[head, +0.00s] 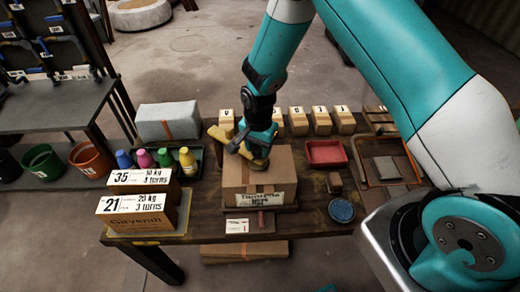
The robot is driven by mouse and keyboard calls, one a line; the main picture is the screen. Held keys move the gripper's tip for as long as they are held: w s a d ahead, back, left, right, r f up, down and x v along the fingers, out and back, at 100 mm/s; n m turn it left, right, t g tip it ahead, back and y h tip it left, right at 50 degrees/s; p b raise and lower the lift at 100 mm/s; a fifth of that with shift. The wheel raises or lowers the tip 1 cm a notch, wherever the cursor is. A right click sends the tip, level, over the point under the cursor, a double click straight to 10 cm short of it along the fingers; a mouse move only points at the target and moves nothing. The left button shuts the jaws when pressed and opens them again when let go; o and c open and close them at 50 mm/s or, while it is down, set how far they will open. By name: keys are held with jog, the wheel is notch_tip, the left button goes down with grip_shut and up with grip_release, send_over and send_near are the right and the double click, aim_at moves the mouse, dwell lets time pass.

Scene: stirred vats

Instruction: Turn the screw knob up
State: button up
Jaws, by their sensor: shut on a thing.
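My gripper (251,152) reaches down from above to the top of a brown cardboard box (285,180) on the wooden table. It is shut on a small, round, brownish knob (259,165) at the box's top. My jaws and wrist cover part of the knob, so its turn and height are hard to read. The box's front carries a printed white label (259,199), and the box sits on a low dark base. A small white card (237,226) and a reddish piece (263,222) are just in front of the box.
Boxes marked 35 (143,181) and 21 (136,211) stand at the left, near several coloured bottles (146,158). A grey block (167,121) and small tan blocks line the back. A red tray (325,153) and blue round dish (341,210) lie right of the cardboard box.

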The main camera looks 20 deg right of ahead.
aim_at(259, 148)
dwell(0.3)
jog(key=o, duration=0.9)
notch_tip(259, 148, up, 17)
jog(key=b, duration=0.3)
jog(key=shift+r+b, duration=0.2)
jog(key=shift+b, duration=0.2)
jog(key=shift+s+n, duration=0.1)
jog(key=shift+n, duration=0.2)
jog(key=s+a+r+n+y, duration=0.1)
jog(key=s+r+n, duration=0.1)
jog(key=s+n, duration=0.3)
jog(key=s+a+r+n+y+b, duration=0.1)
jog(key=s+r+n, duration=0.2)
jog(key=s+n, duration=0.3)
jog(key=s+a+r+n+y, duration=0.2)
jog(key=s+n, duration=0.3)
jog(key=s, duration=0.8)
jog(key=shift+s+a+r, duration=0.1)
jog(key=shift+s+r, duration=0.25)
jog(key=shift+r, duration=0.05)
